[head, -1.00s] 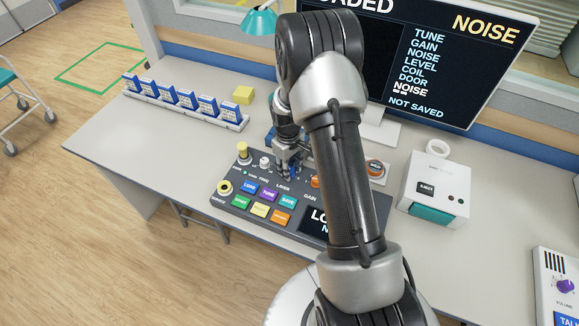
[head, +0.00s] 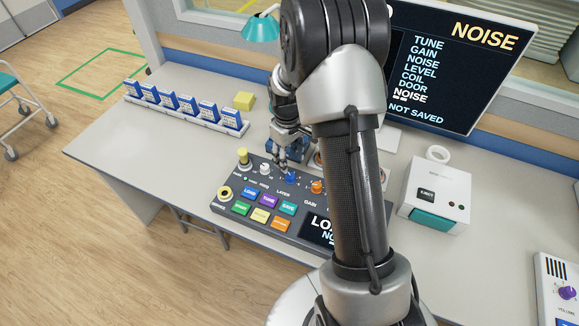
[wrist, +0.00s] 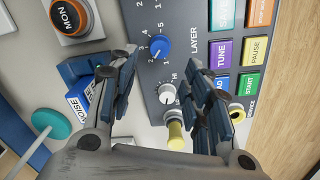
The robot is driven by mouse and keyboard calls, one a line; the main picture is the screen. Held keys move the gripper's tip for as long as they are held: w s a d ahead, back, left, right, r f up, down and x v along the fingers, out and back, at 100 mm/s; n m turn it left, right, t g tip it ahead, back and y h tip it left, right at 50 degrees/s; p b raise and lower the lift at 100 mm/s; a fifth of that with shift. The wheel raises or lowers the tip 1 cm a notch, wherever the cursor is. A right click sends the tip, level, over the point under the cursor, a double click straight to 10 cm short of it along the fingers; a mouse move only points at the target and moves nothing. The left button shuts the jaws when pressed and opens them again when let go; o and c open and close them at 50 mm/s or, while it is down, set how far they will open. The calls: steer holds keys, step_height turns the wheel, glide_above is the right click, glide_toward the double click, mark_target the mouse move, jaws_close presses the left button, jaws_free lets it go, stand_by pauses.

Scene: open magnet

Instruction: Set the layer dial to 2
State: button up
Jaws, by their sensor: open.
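The layer dial is a blue round knob (head: 290,177) on the dark console (head: 238,213), above the LAYER label. In the wrist view the knob (wrist: 160,47) is in plain sight, with small numerals around it. Its white mark points to the lower left there, toward what looks like the 2, though the print is small. My gripper (head: 281,162) is open and empty, just behind and above the dial. In the wrist view my fingertips (wrist: 163,62) are on either side of the line to the knob and do not touch it.
A white knob (head: 264,169) and a yellow-topped post (head: 243,158) stand left of the dial, an orange knob (head: 317,187) right of it. Coloured buttons (head: 269,201) lie in front. A white EJECT box (head: 436,196) is at the right.

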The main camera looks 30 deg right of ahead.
steer(key=shift+r, duration=1.75)
steer(key=s+a+r+t, duration=0.1)
steer(key=s+a+r, duration=0.1)
steer(key=r, duration=0.3)
steer(key=s+a+r, duration=0.2)
steer(key=r, duration=0.3)
steer(key=s+a+r+m+t, duration=0.1)
steer(key=s+a+r, duration=0.2)
steer(key=s, duration=0.4)
steer(key=s+a+r+m+t, duration=0.1)
steer(key=s+a+r, duration=0.2)
steer(key=s, duration=0.4)
steer(key=s+a+r+m+t, duration=0.1)
steer(key=s+a+r, duration=0.2)
steer(key=s+r, duration=0.2)
steer(key=s, duration=0.2)
steer(key=shift+s+a+r, duration=0.25)
steer(key=shift+s+a, duration=0.1)
steer(key=shift+s, duration=0.05)
